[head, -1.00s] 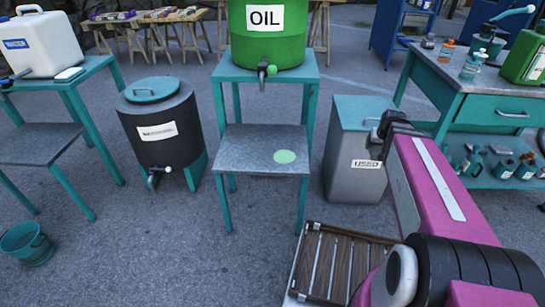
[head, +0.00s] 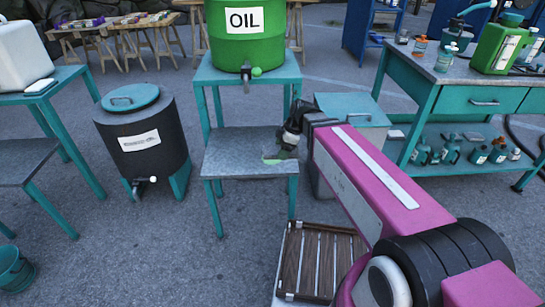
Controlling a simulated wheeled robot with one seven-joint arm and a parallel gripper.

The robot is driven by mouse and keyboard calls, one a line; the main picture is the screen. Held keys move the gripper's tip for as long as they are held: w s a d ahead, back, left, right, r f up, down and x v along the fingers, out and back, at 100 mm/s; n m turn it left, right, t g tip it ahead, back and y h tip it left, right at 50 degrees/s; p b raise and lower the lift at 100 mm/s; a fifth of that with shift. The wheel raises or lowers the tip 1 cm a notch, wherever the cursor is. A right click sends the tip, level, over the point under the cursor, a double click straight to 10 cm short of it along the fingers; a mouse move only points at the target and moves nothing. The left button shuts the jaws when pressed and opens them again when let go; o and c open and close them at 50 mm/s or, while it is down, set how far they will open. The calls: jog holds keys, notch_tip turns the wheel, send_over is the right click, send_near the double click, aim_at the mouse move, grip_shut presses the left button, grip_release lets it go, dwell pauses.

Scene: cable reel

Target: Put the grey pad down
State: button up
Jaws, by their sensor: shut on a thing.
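My gripper (head: 289,143) is low over the right part of the lower shelf (head: 235,153) of the oil stand. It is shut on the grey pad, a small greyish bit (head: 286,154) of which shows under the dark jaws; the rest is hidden. A light green round spot (head: 272,160) on the shelf is mostly covered by the gripper. I cannot tell whether the pad touches the shelf.
The green oil drum (head: 245,32) with its tap stands on the shelf unit above. A dark lidded drum (head: 143,140) is to the left. A grey bin (head: 352,108) is behind my arm. A slatted wooden rack (head: 315,265) lies on the floor in front.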

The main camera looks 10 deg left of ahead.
jog(key=w+a+f, duration=0.1)
jog(key=w+f, duration=0.1)
jog(key=w, duration=0.1)
jog(key=w+a+f, duration=0.2)
jog(key=w, duration=0.1)
jog(key=w+a+f, duration=0.2)
jog(key=w+f, duration=0.1)
jog(key=w, duration=0.1)
jog(key=shift+w+a, duration=0.1)
jog(key=shift+a, duration=0.05)
jog(key=shift+f, duration=1.95)
jog(key=o, duration=1.1)
jog(key=shift+f, duration=0.1)
jog(key=shift+o, duration=0.2)
jog(key=v, duration=1.2)
jog(key=s+d+f+m+h, duration=0.1)
jog(key=s+d+f+m, duration=0.2)
jog(key=d+m, duration=0.4)
jog(key=s+d+f+m+h, duration=0.2)
jog(key=s+d+m, duration=0.3)
jog(key=d, duration=0.9)
jog(key=s+d+f+m+t+h, duration=0.1)
jog(key=s+d+f+m, duration=0.3)
jog(key=d+m, duration=0.4)
jog(key=shift+s+d+m, duration=0.25)
jog(key=shift+d+m, duration=0.15)
jog(key=shift+d, duration=0.8)
